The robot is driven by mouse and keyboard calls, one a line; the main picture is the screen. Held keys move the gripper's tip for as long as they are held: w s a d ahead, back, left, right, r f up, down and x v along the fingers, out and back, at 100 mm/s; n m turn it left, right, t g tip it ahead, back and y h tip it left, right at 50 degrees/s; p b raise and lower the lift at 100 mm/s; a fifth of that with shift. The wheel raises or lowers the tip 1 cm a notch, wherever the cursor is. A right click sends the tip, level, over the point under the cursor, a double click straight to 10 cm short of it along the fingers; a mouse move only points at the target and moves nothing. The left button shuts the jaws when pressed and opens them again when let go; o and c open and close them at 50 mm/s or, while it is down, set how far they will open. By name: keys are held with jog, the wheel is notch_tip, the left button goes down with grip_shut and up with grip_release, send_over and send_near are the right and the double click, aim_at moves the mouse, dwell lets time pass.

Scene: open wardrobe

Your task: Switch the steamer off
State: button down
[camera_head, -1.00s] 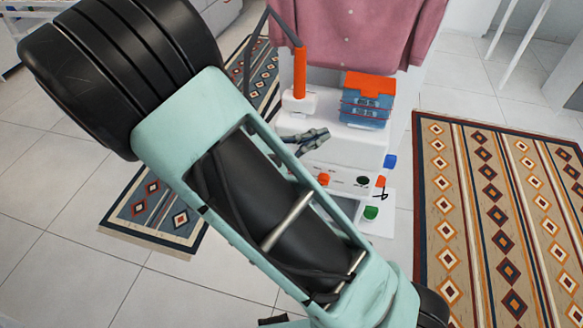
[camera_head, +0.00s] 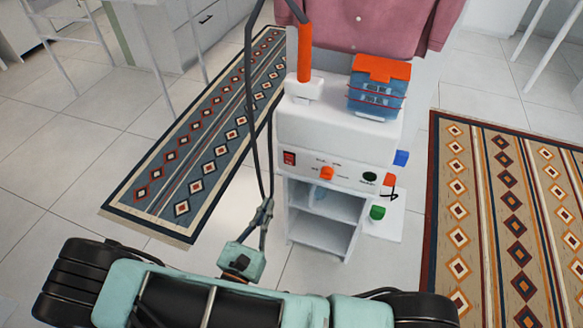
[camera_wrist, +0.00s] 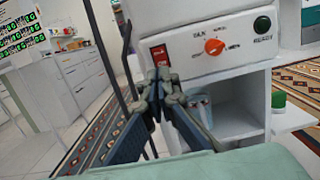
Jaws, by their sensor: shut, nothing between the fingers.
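The steamer (camera_head: 305,125) is a white unit with a sloped front panel. A red rocker switch (camera_head: 289,158) sits at the panel's left end; it also shows in the wrist view (camera_wrist: 159,54). I cannot tell which way the rocker is pressed. An orange knob (camera_head: 327,172) is right of it, then a dark green round button (camera_wrist: 262,25) marked READY. My gripper (camera_head: 267,205) is shut and empty, low and left of the steamer. In the wrist view its fingertips (camera_wrist: 158,76) appear just below the red switch, apart from it as far as I can tell.
An orange handle (camera_head: 304,55) stands on the steamer's top, beside a blue box (camera_head: 377,98) with an orange top. A pink shirt (camera_head: 385,22) hangs behind. Open shelves (camera_head: 323,203) lie under the panel. A dark hose or cable runs down the left side. Patterned rugs cover the floor either side.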

aim_at(289, 157)
jog(key=shift+s+f, duration=0.15)
jog(key=shift+f, duration=0.2)
jog(key=b+x, duration=0.2)
jog(key=x, duration=1.1)
jog(key=shift+w, duration=0.55)
jog(key=shift+r+p, duration=0.2)
jog(key=shift+p, duration=0.15)
